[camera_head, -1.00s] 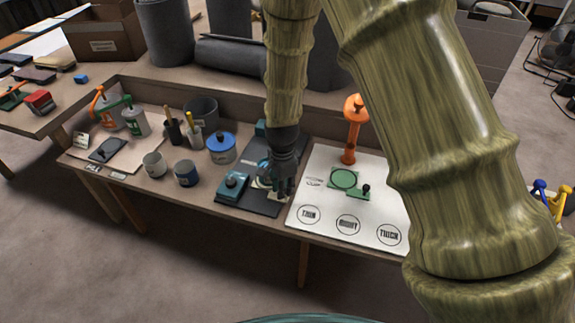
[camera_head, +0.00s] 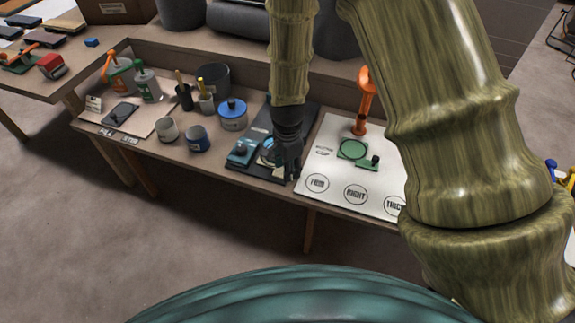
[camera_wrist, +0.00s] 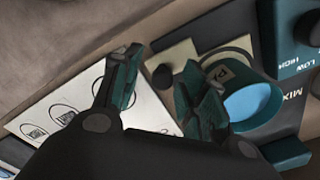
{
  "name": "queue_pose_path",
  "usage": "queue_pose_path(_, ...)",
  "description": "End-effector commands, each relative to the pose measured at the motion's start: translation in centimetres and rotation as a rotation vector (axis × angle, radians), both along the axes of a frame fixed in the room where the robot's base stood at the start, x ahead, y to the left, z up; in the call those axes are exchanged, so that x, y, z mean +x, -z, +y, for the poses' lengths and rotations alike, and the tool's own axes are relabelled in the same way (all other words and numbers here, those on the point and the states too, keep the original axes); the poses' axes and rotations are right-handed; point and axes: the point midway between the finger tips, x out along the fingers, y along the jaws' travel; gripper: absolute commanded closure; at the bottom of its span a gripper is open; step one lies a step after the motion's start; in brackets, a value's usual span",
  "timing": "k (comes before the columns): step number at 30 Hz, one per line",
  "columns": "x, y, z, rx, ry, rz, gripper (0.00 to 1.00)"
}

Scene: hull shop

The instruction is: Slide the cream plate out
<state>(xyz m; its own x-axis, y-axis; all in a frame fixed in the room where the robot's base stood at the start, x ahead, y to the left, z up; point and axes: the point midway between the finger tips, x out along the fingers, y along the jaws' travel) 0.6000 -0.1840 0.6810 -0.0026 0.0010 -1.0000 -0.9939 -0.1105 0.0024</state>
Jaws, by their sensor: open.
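The cream plate (camera_wrist: 176,56) shows in the wrist view on a dark board marked MIX. In the head view my gripper (camera_head: 288,174) points down over the dark board (camera_head: 238,168) and hides most of the plate.
A white sheet (camera_head: 322,196) with printed circles, a green ringed plate (camera_head: 353,149) and an orange stand (camera_head: 364,100) are just right of my gripper. A teal box (camera_head: 243,151), blue-lidded tin (camera_head: 232,112) and small cups are left. The bench's front edge is close.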

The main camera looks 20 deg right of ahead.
Motion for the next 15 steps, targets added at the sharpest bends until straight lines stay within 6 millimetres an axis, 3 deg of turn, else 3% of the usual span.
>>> queue_pose_path(7,0.1,-0.8,0.0,-0.001,-0.001,-0.002,0.58)
queue_pose_path(15,0.2,-4.3,0.0,-0.002,-0.002,-0.004,0.58)
